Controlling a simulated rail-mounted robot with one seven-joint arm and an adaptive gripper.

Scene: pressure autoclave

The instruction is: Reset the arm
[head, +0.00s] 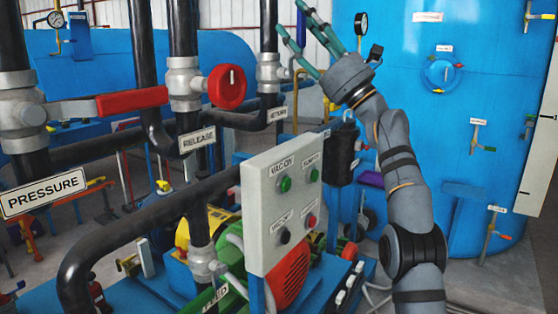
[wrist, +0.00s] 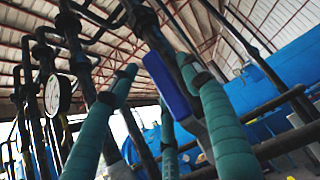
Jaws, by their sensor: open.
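My gripper (head: 291,20) is raised at the top middle of the head view, with its teal fingers spread apart and pointing up and to the left. It holds nothing. My grey arm rises from the lower right, in front of the blue vessel. In the wrist view, the teal fingers of my gripper (wrist: 157,75) are apart, with pipes and the roof behind them. No object is between the fingers that I can tell as held.
A grey control box (head: 283,200) with several buttons stands left of my arm. A tall blue vessel (head: 420,80) is behind at right. A round gauge (wrist: 57,94) shows in the wrist view.

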